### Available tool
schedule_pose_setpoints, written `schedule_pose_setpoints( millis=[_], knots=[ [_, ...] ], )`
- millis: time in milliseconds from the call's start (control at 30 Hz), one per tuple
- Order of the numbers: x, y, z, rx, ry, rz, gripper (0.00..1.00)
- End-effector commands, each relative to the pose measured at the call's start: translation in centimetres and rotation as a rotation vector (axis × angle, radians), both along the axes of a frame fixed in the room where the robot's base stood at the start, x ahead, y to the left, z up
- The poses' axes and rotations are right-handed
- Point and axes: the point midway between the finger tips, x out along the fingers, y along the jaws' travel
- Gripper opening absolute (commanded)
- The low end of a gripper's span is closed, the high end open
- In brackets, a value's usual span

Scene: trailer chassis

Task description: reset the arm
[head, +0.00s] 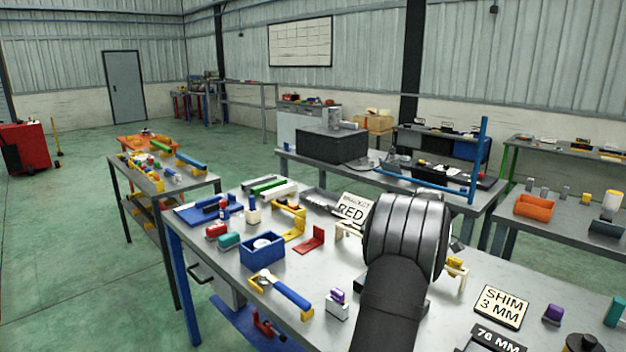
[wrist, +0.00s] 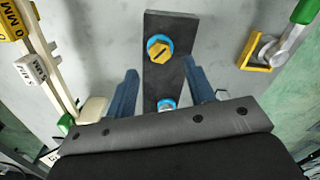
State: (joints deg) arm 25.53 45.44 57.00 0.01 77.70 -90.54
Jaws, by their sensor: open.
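In the wrist view my gripper (wrist: 161,68) has its two blue fingers spread apart with nothing held between them. A dark plate (wrist: 165,78) lies on the grey bench below, seen between the fingers. A yellow bolt head with a blue ring (wrist: 160,48) sits near its far end, and another blue-ringed piece (wrist: 166,104) is partly hidden by my gripper's body. I cannot tell the height of the fingers over the plate. In the head view my arm (head: 405,240) reaches over the bench, and it hides the gripper and the plate.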

Motion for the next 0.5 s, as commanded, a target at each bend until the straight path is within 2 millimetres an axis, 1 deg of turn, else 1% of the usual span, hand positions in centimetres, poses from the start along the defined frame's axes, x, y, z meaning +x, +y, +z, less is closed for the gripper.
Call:
schedule_pose_setpoints(
  millis=[33, 267, 300, 500],
  knots=[
    [0.0, 0.0, -1.1, 0.001, 0.002, 0.0, 0.49],
    [-0.1, 0.0, -5.8, 0.0, 0.001, 0.0, 0.49],
    [-0.1, 0.0, -6.2, 0.0, 0.0, -0.012, 0.49],
    [0.0, 0.0, -5.9, -0.001, -0.002, -0.182, 0.49]
  ],
)
